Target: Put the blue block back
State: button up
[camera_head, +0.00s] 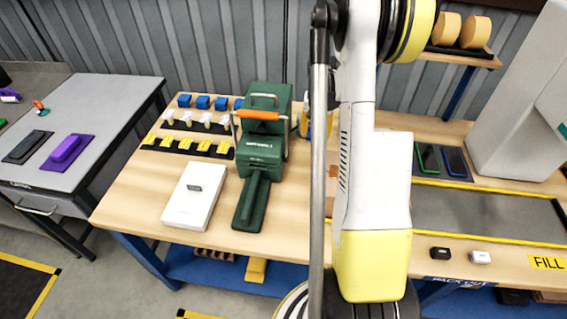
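A row of small blue pieces (203,102) lies at the back left of the wooden table (125,205). I cannot tell which one, if any, is the task's blue block. A small blue and yellow thing (303,124) shows partly between the green machine and my arm. My white and yellow arm hangs in front of the table and hides part of its middle. My gripper is not in view.
A green machine with an orange handle (262,116) stands beside a white box (194,196). White and yellow pieces (187,144) sit in rows in front of the blue ones. A grey mat (480,213) with yellow edges lies at right. A grey side table (110,95) stands left.

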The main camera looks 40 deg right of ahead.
aim_at(311, 159)
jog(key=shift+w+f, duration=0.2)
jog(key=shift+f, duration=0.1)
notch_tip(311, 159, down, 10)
jog(key=b, duration=0.3)
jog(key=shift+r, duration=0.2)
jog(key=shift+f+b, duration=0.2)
jog(key=shift+b, duration=0.1)
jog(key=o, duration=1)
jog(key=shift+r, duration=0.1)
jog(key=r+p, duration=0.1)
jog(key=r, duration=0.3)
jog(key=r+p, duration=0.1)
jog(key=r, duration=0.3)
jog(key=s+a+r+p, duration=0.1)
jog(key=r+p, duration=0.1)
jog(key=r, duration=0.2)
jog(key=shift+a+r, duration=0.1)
